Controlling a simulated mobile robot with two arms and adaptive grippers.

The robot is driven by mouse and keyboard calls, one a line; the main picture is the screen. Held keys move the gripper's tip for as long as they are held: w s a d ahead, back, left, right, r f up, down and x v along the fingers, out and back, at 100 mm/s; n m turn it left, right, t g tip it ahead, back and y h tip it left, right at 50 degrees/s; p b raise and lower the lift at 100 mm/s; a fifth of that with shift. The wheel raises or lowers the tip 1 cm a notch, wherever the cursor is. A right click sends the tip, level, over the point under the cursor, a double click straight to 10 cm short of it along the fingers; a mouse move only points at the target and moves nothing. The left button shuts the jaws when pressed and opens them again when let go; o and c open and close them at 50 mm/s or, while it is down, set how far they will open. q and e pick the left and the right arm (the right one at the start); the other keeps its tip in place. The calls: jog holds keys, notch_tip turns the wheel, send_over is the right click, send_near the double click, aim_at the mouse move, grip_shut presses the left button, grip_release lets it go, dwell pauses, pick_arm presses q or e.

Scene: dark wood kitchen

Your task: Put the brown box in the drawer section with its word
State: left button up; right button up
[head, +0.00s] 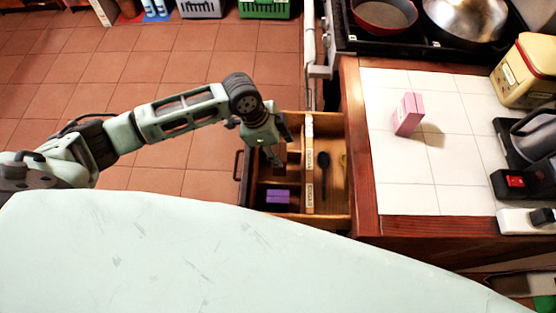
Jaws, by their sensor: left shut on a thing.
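The drawer (336,205) is pulled out from the counter, with wooden dividers splitting it into sections. A pale strip with small words (309,165) runs along one divider; the words are too small to read. My left gripper (277,160) reaches down into the far left part of the drawer. It is shut on the brown box (292,158), which shows only partly and blends with the wood. I cannot tell whether the box touches the drawer floor. A purple box (277,197) lies in the near left section. My right gripper is not in view.
A pink box (408,115) stands on the white tiled counter (400,175). Dark utensils (324,168) lie in the drawer's right part. Pans (385,14) sit on the stove, and a yellow canister (525,75) and kettle (535,130) stand at the right.

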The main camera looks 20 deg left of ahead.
pick_arm(q)
jog(key=shift+f, duration=0.9)
notch_tip(320, 180, down, 3)
jog(key=shift+f, duration=0.3)
jog(key=o, duration=1.3)
jog(key=shift+f, duration=0.1)
jog(key=shift+o, duration=0.2)
jog(key=v, duration=1.2)
